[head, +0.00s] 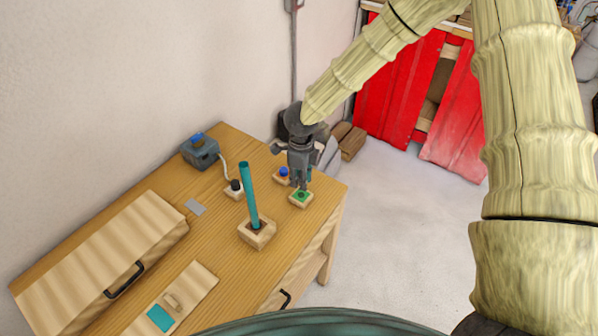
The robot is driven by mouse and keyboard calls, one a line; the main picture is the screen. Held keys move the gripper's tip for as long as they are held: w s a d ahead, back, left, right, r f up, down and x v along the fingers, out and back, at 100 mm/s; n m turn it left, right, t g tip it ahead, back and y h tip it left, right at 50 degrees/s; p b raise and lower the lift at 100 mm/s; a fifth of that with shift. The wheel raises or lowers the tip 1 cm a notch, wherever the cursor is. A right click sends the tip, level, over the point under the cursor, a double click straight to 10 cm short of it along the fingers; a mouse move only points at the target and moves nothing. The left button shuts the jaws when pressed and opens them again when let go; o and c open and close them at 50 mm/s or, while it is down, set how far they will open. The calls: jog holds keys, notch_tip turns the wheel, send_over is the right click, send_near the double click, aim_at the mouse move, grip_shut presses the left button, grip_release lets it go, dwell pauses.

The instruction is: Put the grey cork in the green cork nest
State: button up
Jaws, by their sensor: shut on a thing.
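The green cork nest (300,198) is a small wooden block with a green top near the right edge of the table. My gripper (302,184) points down right above it, its fingertips at or just over the green top. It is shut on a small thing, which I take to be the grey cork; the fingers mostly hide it. I cannot tell whether the cork touches the nest.
Beside it stand a block with a blue top (283,175) and a block with a dark top (234,187). A tall teal rod (249,195) stands in a wooden holder (257,236). A wooden box with a black handle (105,260) lies left on the table (215,250).

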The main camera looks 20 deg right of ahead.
jog(key=shift+s+d+f+b, duration=0.1)
jog(key=shift+f+b, duration=0.55)
jog(key=shift+f, duration=0.15)
jog(key=shift+f+b, duration=1.75)
jog(key=shift+f, duration=0.3)
jog(key=shift+p, duration=0.7)
jog(key=shift+r+p, duration=1.65)
jog(key=shift+p, duration=0.5)
dwell(1.6)
dwell(0.5)
jog(key=o, duration=0.5)
jog(key=shift+c, duration=0.2)
